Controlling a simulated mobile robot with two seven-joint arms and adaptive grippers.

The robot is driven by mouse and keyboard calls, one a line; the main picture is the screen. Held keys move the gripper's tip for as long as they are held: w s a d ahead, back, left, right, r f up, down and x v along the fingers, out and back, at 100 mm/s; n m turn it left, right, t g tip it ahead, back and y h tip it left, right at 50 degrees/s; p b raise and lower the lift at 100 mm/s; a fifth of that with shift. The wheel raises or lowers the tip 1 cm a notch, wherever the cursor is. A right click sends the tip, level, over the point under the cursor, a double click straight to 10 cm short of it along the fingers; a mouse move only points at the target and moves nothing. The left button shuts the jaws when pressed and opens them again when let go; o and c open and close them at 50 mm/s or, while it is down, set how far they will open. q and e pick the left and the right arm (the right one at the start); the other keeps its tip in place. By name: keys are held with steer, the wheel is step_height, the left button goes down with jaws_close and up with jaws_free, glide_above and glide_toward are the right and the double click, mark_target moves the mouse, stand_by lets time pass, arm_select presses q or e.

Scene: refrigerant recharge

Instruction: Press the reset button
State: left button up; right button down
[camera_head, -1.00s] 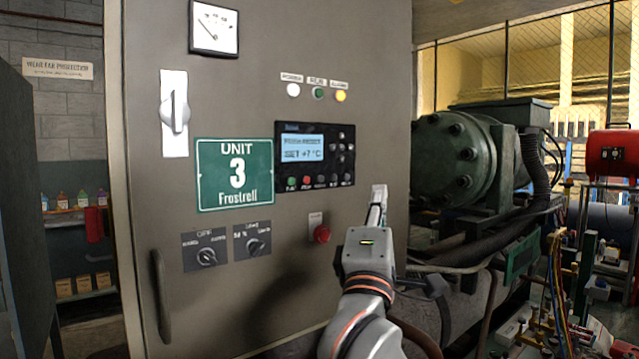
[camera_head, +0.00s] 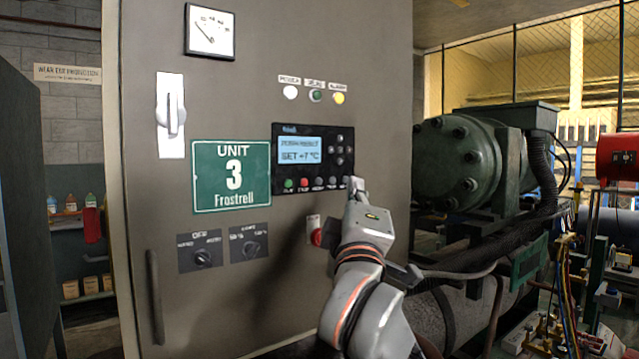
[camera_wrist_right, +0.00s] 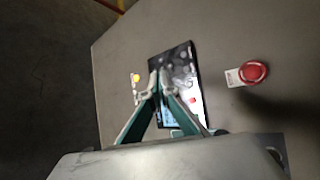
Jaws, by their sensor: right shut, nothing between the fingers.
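The control panel (camera_head: 305,158) is a black unit with a lit blue display on the grey cabinet door. Its bottom row holds a green button (camera_head: 289,184), a red button (camera_head: 304,183) and several dark buttons (camera_head: 331,182). Their small labels are too blurred for me to tell which is reset. My right gripper (camera_head: 356,184) is shut and empty, its tip at the panel's lower right corner beside the last dark button. I cannot tell whether it touches. In the right wrist view the shut fingertips (camera_wrist_right: 157,78) overlap the panel (camera_wrist_right: 181,78). My left gripper is not in view.
A red mushroom button (camera_head: 317,237) sits below the panel, close to my right gripper; it also shows in the right wrist view (camera_wrist_right: 253,72). Two rotary switches (camera_head: 203,258) are lower left. A green compressor (camera_head: 455,160) and hoses stand to the right of the cabinet.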

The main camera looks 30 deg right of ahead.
mark_target(319, 181)
steer(key=w, duration=0.2)
steer(key=w+b, duration=0.1)
steer(key=w, duration=0.4)
steer(key=shift+w+a+f, duration=0.1)
steer(key=shift+w+a, duration=0.1)
steer(key=shift+a, duration=0.1)
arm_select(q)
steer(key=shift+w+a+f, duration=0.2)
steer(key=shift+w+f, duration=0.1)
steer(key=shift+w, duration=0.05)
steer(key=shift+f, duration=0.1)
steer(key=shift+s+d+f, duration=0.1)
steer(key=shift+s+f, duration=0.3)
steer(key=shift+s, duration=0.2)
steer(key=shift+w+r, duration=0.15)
